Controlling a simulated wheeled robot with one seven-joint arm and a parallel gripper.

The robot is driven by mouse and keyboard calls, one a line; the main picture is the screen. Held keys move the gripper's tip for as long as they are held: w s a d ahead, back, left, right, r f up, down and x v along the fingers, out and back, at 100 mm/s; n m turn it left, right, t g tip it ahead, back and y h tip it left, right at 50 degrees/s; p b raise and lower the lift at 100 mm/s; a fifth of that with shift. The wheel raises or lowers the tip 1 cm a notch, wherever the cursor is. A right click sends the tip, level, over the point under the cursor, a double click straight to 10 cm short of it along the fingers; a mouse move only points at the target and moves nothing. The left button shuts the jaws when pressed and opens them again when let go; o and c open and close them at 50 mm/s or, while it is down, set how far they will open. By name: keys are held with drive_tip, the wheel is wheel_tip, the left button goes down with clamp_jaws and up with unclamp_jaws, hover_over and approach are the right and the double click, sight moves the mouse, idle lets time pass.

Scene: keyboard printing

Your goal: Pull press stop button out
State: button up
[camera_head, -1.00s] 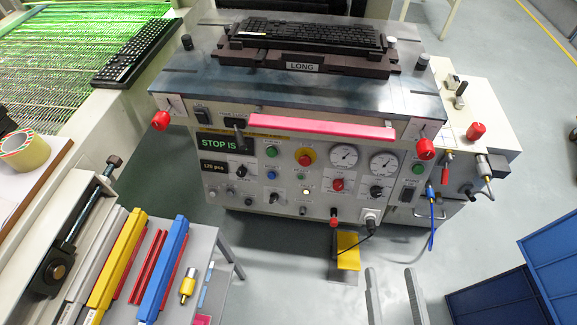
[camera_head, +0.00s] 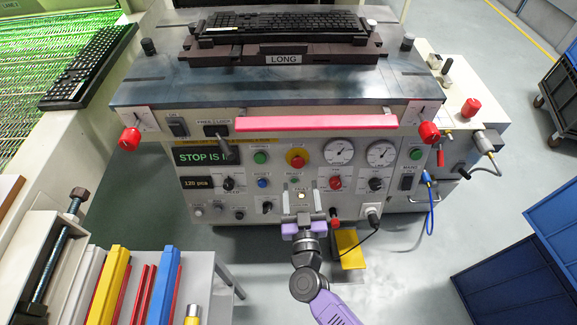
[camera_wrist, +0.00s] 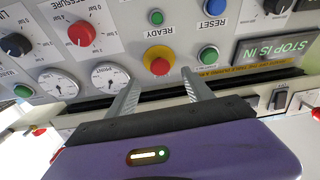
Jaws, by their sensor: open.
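The press stop button is a red mushroom button on a yellow ring (camera_head: 296,158), at the upper middle of the press's control panel (camera_head: 230,206). A display on the panel reads "STOP IS IN" in the wrist view (camera_wrist: 277,47); in the head view (camera_head: 203,156) its end is cut short. My gripper (camera_head: 302,200) is in front of the panel, below the button in the head view. In the wrist view the stop button (camera_wrist: 159,62) shows beyond and between the two fingertips of my gripper (camera_wrist: 160,80). The fingers are apart with nothing between them, and no contact with the button shows.
A pink bar (camera_head: 316,123) runs along the press edge above the panel. Gauges (camera_head: 339,152), a red knob (camera_head: 335,183) and other knobs surround the button. A side table with coloured bars (camera_head: 157,290) is at lower left. Blue crates (camera_head: 505,290) stand at right.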

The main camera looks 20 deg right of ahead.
sight(298, 165)
drive_tip(key=b+x, duration=0.2)
drive_tip(key=x, duration=0.5)
drive_tip(key=shift+w+d, duration=0.15)
drive_tip(key=shift+w, duration=0.25)
clamp_jaws()
